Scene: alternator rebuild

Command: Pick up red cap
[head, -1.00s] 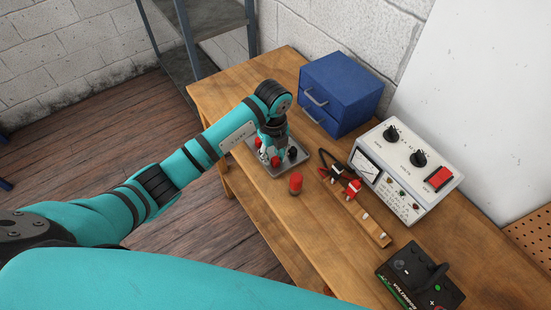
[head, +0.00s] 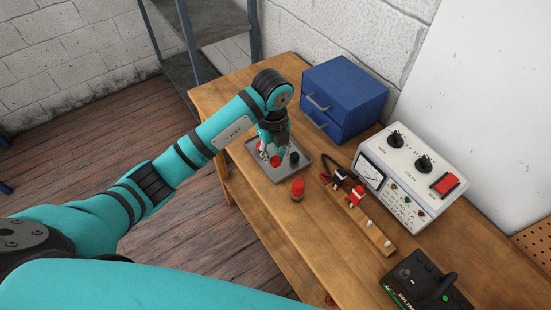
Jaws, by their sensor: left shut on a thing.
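A grey metal tray (head: 280,177) lies on the wooden bench near its far left end. My left gripper (head: 270,155) points down over the tray, at its left part. It is shut on a small red cap (head: 275,161), which shows at its fingertips and is partly hidden by them. I cannot tell whether the cap touches the tray. A black cap (head: 294,157) stands in the tray just right of the gripper. My right gripper is not in view.
A red-topped cylinder (head: 297,188) stands on the bench in front of the tray. A blue drawer cabinet (head: 345,98) is behind it. A white meter box (head: 408,175), a wooden strip with clips (head: 360,215) and a black device (head: 425,280) stand to the right.

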